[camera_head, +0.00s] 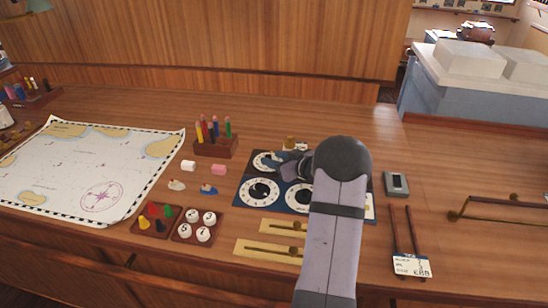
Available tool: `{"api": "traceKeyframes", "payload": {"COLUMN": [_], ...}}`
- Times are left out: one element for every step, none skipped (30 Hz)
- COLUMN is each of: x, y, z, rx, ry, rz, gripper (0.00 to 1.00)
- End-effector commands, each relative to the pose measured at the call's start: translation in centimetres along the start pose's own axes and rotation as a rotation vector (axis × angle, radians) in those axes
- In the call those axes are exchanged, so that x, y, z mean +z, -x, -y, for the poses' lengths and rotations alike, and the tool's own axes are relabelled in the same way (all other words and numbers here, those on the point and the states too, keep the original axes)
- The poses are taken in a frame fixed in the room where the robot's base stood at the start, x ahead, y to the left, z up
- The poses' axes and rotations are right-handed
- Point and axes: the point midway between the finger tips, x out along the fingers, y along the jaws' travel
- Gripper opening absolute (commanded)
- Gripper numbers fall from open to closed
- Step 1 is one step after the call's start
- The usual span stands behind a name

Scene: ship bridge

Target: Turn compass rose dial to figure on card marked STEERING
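A dark blue panel (242,203) with several round white-rimmed dials lies on the desk at centre. One dial (260,192) is at its lower left, one (299,198) is to the right of that, and one (262,162) is at the upper left. I cannot tell which dial bears the compass rose. My gripper (280,160) is low over the panel's upper part, by the upper-left dial; its fingers are too small and blurred to tell open from shut. My arm hides the panel's right part. A white card (411,266) with handwriting lies at the front right; its words are unreadable here.
Brass slider plates (255,248) lie in front of the panel. A pencil block (215,146) stands behind left, with small trays (186,239) of pieces and a chart (60,180) to the left. A grey device (396,184) and brass rail (500,216) are at right.

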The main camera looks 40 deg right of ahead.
Motion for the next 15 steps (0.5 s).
{"api": "traceKeyframes", "payload": {"x": [-0.03,-0.04,-0.04,-0.04,-0.03,-0.03,-0.02,-0.02,-0.02,-0.02,-0.02,-0.02,-0.02,-0.01,-0.02], "y": [-0.24,-0.33,-0.4,-0.43,-0.45,-0.45,-0.45,-0.45,-0.44,-0.44,-0.43,-0.43,-0.43,-0.42,-0.42], "z": [0.03,0.03,0.03,0.03,0.03,0.03,0.03,0.03,0.03,0.03,0.03,0.03,0.02,0.03,0.03], "rx": [-0.001,0.0,0.0,0.0,0.0,0.0,0.0,0.0,0.0,0.0,0.0,0.0,0.0,0.0,0.0], "ry": [0.0,0.0,0.0,0.0,0.0,0.0,0.0,0.0,0.0,0.0,0.0,0.0,0.0,0.0,0.0], "rz": [0.0,0.0,0.0,0.0,-0.001,-0.001,-0.001,-0.001,-0.001,-0.001,-0.001,-0.001,-0.001,0.0,-0.001], "gripper": [0.37,0.37,0.37,0.37,0.37,0.37,0.37,0.37,0.37,0.37,0.32,0.23,0.16,0.09,0.0]}}
